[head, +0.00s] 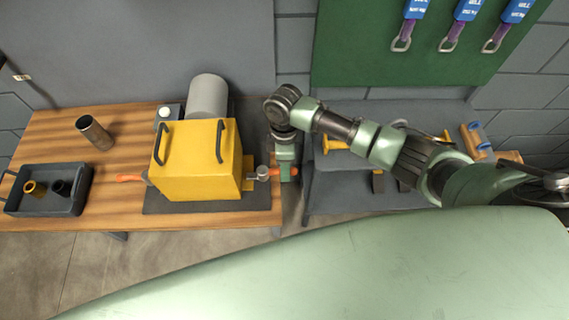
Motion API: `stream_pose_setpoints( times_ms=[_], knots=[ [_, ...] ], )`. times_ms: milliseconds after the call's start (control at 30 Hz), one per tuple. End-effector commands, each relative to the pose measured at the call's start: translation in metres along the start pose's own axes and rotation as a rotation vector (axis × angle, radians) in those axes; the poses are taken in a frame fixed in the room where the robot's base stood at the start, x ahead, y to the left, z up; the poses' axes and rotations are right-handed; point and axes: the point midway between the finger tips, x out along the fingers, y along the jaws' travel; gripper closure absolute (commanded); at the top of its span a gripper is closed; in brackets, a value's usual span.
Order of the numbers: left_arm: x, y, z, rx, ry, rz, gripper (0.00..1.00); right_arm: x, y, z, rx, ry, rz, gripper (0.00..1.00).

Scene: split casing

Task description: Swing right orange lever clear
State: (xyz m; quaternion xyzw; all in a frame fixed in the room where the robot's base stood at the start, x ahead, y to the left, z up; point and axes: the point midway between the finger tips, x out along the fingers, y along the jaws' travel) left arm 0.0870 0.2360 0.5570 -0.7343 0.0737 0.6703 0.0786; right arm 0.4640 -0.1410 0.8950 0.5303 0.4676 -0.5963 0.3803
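The yellow casing (195,180) with two dark handles on top sits on a dark mat (165,207) on the wooden bench. The right orange lever (274,172) sticks out from the casing's right side, beside a grey round pivot (262,173). My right gripper (285,176) points down at this lever and covers part of it. An orange bit shows on the gripper's far right side. I cannot tell whether the fingers are closed on the lever. The left orange lever (130,178) sticks out to the left of the casing. My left gripper is not in view.
A grey cylinder (207,96) stands behind the casing, beside a box with a white button (164,113). A grey shelf unit (345,190) stands right of the bench.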

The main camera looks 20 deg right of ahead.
Motion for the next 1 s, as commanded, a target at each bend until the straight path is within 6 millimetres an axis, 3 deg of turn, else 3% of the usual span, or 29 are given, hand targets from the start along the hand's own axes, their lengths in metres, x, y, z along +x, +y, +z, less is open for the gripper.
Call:
stream_pose_setpoints(
  times_ms=[167,333,1000],
  knots=[
    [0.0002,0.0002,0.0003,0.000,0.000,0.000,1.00,0.0005,-0.0001,-0.0002,-0.001,0.000,0.000,0.61],
    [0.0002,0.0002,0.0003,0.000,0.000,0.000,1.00,0.0003,-0.0001,-0.0002,0.000,0.000,0.000,1.00],
    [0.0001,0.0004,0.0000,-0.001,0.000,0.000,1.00,-0.0004,0.0003,-0.0001,0.000,0.000,0.001,1.00]
  ],
)
